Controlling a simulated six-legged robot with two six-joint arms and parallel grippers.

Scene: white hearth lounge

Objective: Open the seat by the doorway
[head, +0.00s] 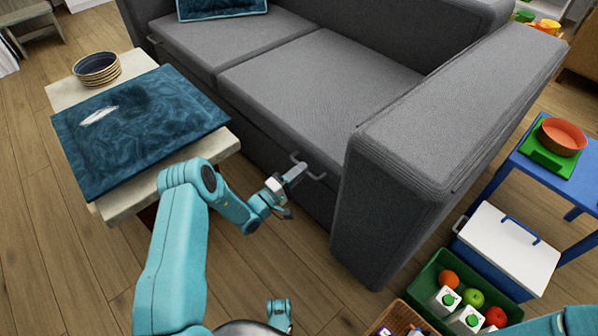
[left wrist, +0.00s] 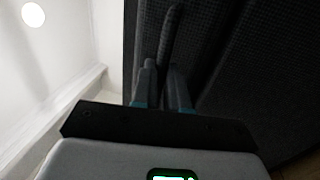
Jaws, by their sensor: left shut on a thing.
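The grey sofa (head: 310,85) has two seat cushions. The near seat (head: 315,95) lies flat, level with the other one, and looks closed. A small grey bar handle (head: 318,177) sticks out from the sofa front below this seat, beside the armrest. My left gripper (head: 296,174) is shut on this handle. In the left wrist view the two fingers of my left gripper (left wrist: 164,82) sit either side of the dark handle bar (left wrist: 170,38), against dark fabric. No doorway shows.
A pale low table (head: 222,143) with a blue patterned cushion (head: 140,125) and stacked bowls (head: 97,68) stands left. At right are a blue table (head: 530,170), a white lidded box (head: 505,250) and a green crate (head: 425,285) of fruit. Floor before the sofa is clear.

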